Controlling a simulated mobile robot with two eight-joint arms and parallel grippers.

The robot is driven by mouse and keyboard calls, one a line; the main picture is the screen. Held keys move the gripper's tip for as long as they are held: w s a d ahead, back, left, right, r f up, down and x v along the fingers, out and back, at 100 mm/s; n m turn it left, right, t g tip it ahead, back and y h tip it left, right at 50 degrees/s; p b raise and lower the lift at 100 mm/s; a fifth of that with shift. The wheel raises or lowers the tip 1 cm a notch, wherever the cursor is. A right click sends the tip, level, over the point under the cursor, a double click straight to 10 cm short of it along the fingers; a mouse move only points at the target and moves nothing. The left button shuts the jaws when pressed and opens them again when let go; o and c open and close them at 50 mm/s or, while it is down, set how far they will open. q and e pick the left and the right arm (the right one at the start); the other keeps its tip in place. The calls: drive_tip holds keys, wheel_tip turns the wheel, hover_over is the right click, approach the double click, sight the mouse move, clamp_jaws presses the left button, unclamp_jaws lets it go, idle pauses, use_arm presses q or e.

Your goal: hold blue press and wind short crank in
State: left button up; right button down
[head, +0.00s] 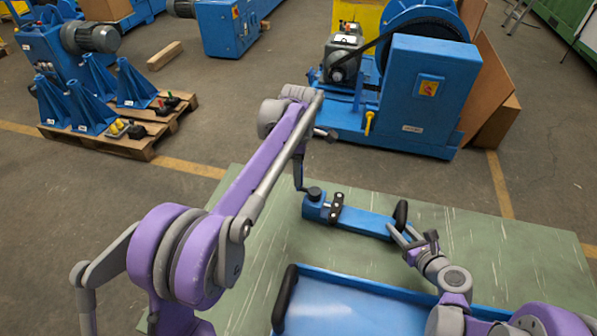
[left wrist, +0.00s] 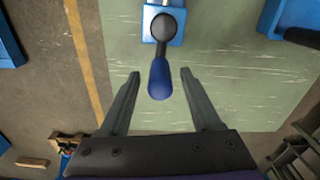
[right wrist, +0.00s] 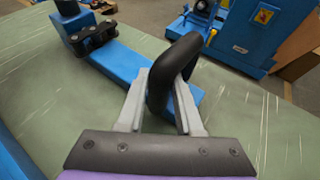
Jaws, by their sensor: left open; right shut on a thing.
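The blue press (head: 362,222) lies on the green table, with a short black chain piece (head: 336,207) across its body. My right gripper (head: 397,233) is shut on the press's black loop handle (head: 401,212); the right wrist view shows this handle (right wrist: 160,75) between the fingers. The short crank has a dark hub (head: 315,192) at the press's left end. In the left wrist view, its arm leads from the hub (left wrist: 163,28) to a dark blue grip (left wrist: 159,80). My left gripper (left wrist: 160,74) is open, with a finger apart on each side of the grip.
A blue tray (head: 360,276) with a black handle (head: 285,299) is at the table's front. The green table (head: 500,245) is mostly clear on the right. A blue machine (head: 425,95) stands behind the table, and a pallet (head: 130,142) with blue stands is at the left.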

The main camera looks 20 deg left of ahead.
use_arm(q)
drive_tip(key=shift+f, duration=0.45)
drive_tip(key=shift+c, duration=0.2)
clamp_jaws()
drive_tip(key=shift+w, duration=0.1)
